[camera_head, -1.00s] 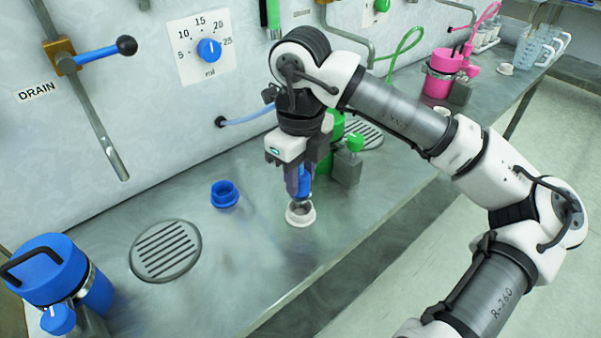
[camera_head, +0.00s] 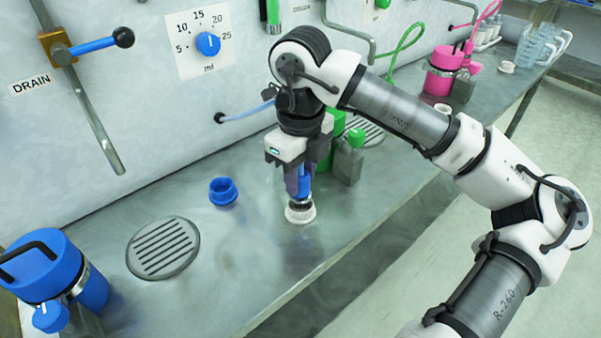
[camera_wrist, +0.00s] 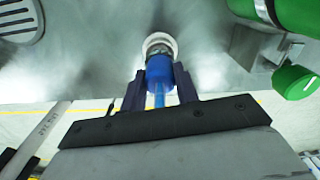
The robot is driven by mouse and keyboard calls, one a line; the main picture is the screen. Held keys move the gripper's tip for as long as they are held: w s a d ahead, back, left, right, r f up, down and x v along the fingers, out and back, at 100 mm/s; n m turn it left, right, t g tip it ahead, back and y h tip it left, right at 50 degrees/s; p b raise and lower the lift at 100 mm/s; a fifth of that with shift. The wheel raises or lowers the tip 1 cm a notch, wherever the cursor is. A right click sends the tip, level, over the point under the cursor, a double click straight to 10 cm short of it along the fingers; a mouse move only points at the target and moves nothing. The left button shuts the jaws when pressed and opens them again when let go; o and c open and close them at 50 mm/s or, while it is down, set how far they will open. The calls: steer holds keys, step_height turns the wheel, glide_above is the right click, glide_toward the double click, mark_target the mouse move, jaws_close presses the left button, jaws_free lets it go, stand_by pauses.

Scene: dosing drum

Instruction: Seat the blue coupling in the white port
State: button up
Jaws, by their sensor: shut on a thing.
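My gripper (camera_head: 299,185) points straight down over the bench and is shut on the blue coupling (camera_head: 304,181). The blue coupling also shows between the two fingers in the wrist view (camera_wrist: 159,70). The white port (camera_head: 300,213) is a short ring standing on the bench directly below. The coupling's dark lower end meets the port's opening; how deep it sits inside cannot be told. In the wrist view the port's white rim (camera_wrist: 158,40) shows just beyond the coupling. A pale blue hose (camera_head: 245,114) runs from the wall behind the gripper.
A blue ring port (camera_head: 223,191) stands left of the white port, with a round drain grate (camera_head: 163,248) further left. A blue drum (camera_head: 50,272) stands at front left. A green drum (camera_head: 335,135) with a grey block (camera_head: 349,160) stands close behind right. The bench's front edge is near.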

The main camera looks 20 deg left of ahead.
steer(key=shift+f, duration=0.15)
steer(key=shift+f+b, duration=0.7)
steer(key=shift+b, duration=0.2)
steer(key=o, duration=1.1)
steer(key=shift+r, duration=0.15)
steer(key=shift+r+p, duration=1.95)
steer(key=shift+r, duration=1.5)
steer(key=shift+s+f, duration=0.1)
steer(key=shift+s, duration=0.05)
